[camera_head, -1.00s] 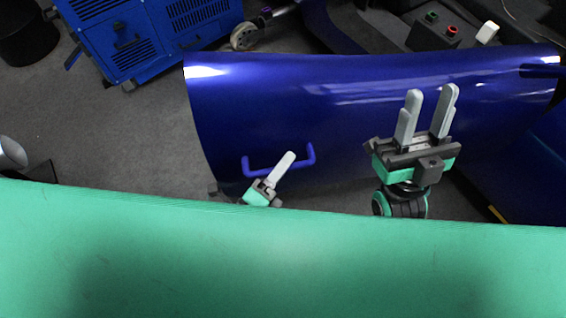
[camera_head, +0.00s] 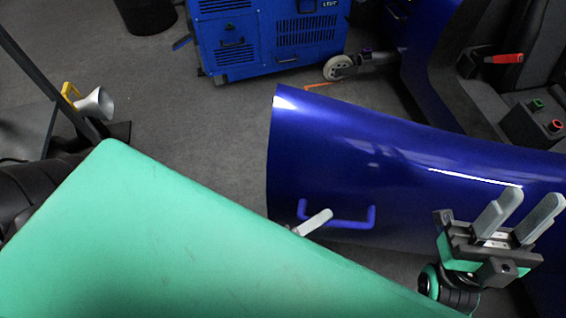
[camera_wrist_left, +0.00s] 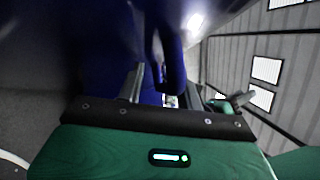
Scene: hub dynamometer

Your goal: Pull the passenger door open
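The blue door panel (camera_head: 350,160) stands open to the side in the head view, with a U-shaped blue handle (camera_head: 345,222) low on its near face. One grey finger of my left gripper (camera_head: 315,221) overlaps the handle's left part; the rest is hidden behind my green arm. In the left wrist view a dark blue bar, likely the handle (camera_wrist_left: 171,65), lies in front of my left gripper (camera_wrist_left: 160,88). Whether the fingers press on it is not clear. My right gripper (camera_head: 522,217) is open and empty in front of the door's right part.
A blue wheeled machine (camera_head: 265,40) stands at the back, with its caster (camera_head: 340,68) near the door's far edge. A silver cone-shaped object (camera_head: 97,103) is at the left. A control box with buttons (camera_head: 537,122) is at the right. Grey floor (camera_head: 190,120) is clear left of the door.

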